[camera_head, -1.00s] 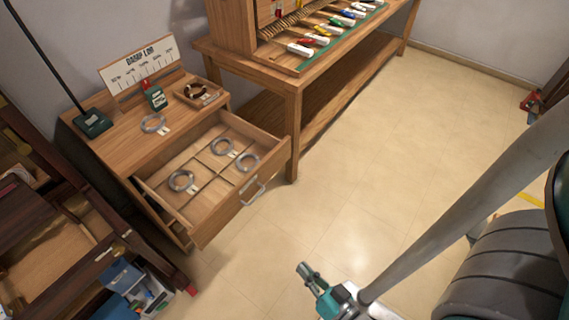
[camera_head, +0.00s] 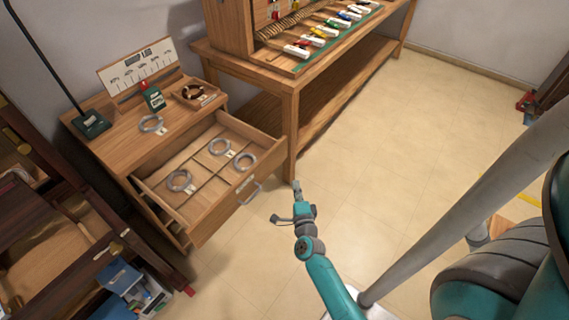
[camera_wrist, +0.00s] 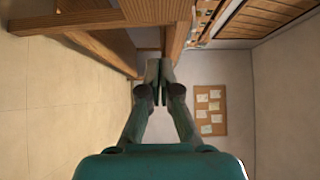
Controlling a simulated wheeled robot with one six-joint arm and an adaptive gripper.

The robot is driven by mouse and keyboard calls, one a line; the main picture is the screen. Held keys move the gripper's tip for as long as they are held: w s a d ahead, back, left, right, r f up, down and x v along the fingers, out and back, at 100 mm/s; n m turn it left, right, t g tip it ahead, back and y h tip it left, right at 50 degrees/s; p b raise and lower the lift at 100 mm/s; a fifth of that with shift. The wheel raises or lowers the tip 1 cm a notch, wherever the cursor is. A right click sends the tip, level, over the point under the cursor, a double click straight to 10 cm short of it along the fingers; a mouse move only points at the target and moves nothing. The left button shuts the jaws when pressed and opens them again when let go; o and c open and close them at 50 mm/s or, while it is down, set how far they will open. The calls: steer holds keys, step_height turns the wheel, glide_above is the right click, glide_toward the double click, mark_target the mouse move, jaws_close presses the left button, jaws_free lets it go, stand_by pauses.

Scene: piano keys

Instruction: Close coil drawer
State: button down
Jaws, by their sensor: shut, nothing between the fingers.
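The coil drawer (camera_head: 247,184) is pulled well out of a small wooden cabinet (camera_head: 103,133). It has a metal handle on its front (camera_head: 250,192) and several grey wire coils lie in its divided compartments. My gripper (camera_head: 296,186) is out over the floor, to the right of the drawer front and apart from it. In the wrist view my gripper (camera_wrist: 159,72) has its fingers together and holds nothing. The wrist view shows wooden table parts and a wall beyond the fingers, and I cannot make out the drawer there.
A wooden workbench (camera_head: 290,92) with a lower shelf stands behind and right of the drawer. Floor (camera_head: 390,150) to the right is clear. A pinboard (camera_wrist: 203,110) hangs beyond.

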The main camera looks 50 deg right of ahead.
mark_target(281, 152)
steer(key=shift+w+a+x, duration=0.3)
steer(key=shift+a+x, duration=0.05)
steer(key=shift+x, duration=1.8)
steer(key=shift+w+a+x, duration=0.3)
steer(key=shift+x, duration=1.9)
steer(key=shift+w+a+x, duration=0.35)
steer(key=shift+x, duration=1.8)
